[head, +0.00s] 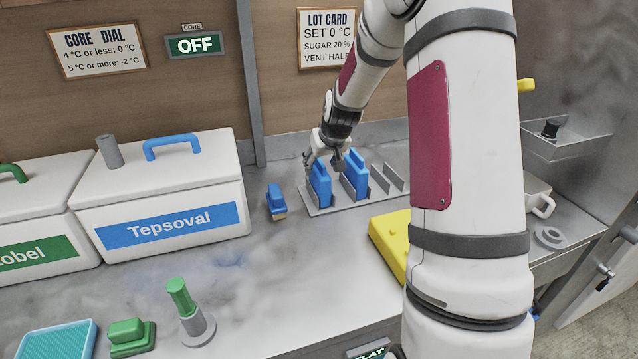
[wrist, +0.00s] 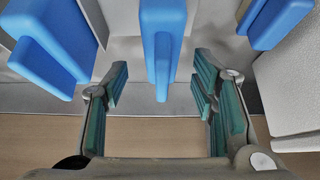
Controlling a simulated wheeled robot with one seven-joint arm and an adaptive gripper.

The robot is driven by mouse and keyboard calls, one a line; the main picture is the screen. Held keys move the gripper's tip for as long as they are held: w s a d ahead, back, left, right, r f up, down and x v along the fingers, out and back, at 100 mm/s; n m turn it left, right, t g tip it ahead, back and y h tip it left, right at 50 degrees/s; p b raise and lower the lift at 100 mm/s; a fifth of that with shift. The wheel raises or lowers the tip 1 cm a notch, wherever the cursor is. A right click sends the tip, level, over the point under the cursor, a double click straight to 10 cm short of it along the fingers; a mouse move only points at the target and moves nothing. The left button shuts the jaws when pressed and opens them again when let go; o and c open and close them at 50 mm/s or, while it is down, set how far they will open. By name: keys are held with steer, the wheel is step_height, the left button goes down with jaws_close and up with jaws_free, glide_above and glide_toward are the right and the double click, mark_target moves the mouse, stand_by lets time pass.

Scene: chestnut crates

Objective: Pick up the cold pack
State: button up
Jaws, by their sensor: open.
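Two blue cold packs stand upright in a grey slotted rack (head: 322,211): the left pack (head: 321,187) and the right pack (head: 356,176). My gripper (head: 323,161) is at the top of the left pack. In the wrist view my open gripper (wrist: 158,78) has a finger on each side of that pack (wrist: 163,38), with gaps showing on both sides. The other pack (wrist: 48,42) is at the left of the wrist view. The lower parts of the packs are partly hidden by the rack.
A blue brush-like block (head: 276,200) stands left of the rack, close to the white Tepsoval box (head: 160,190). A yellow object (head: 391,240) lies in front of the rack, partly hidden by my arm. The rack's right slot looks empty. Open counter lies in front.

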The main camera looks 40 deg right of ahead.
mark_target(317, 170)
steer(key=shift+x, duration=2.7)
steer(key=shift+a, duration=0.1)
steer(key=shift+c, duration=0.4)
jaws_close()
